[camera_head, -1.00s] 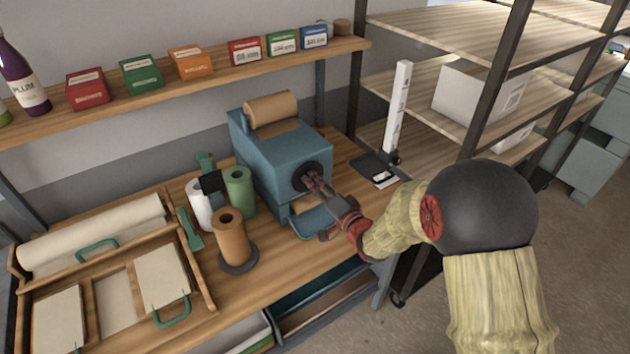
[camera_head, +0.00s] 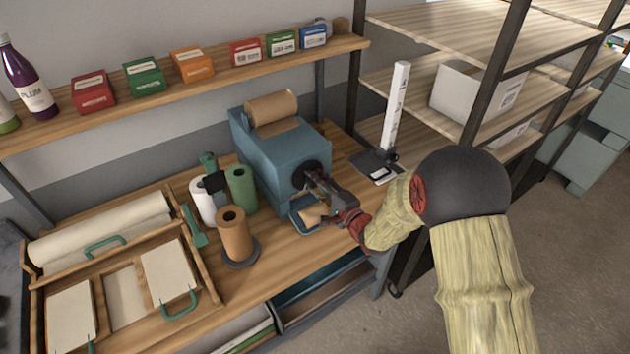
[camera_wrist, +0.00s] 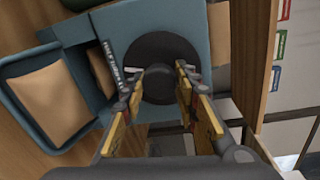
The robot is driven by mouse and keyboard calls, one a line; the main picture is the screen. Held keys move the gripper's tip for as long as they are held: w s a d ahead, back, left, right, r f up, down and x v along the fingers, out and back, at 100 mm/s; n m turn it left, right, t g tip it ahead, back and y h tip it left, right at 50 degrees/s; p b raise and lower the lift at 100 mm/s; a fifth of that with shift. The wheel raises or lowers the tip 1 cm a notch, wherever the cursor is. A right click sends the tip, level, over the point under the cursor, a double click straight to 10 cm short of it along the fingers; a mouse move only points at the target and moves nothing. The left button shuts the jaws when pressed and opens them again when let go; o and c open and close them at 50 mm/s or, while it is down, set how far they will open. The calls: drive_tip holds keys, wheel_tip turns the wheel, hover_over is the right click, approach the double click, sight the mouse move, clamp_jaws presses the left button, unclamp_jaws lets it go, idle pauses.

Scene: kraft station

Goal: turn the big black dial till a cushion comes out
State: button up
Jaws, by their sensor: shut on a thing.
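The big black dial (camera_head: 311,174) is on the front of a blue machine (camera_head: 285,158). In the wrist view the dial (camera_wrist: 162,68) is round, with my gripper's fingers on either side of its middle. My gripper (camera_head: 318,182) is shut on the dial; the exact contact is partly hidden by the fingers. A brown paper cushion (camera_head: 312,214) lies in the blue tray (camera_head: 296,221) below the outlet. The wrist view shows the cushion (camera_wrist: 50,100) puffed inside the tray's rim (camera_wrist: 18,108). More brown paper (camera_wrist: 101,70) shows at the outlet beside the dial.
A brown paper roll (camera_head: 270,107) sits on top of the machine. Brown, green and white rolls stand to its left, the brown one (camera_head: 234,235) nearest. A black-based stand with a white upright (camera_head: 396,105) is to the right. A shelf rack (camera_head: 480,90) rises beyond.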

drive_tip(key=shift+f, duration=0.2)
drive_tip(key=o, duration=1.1)
drive_tip(key=shift+r, duration=0.1)
drive_tip(key=v, duration=1.2)
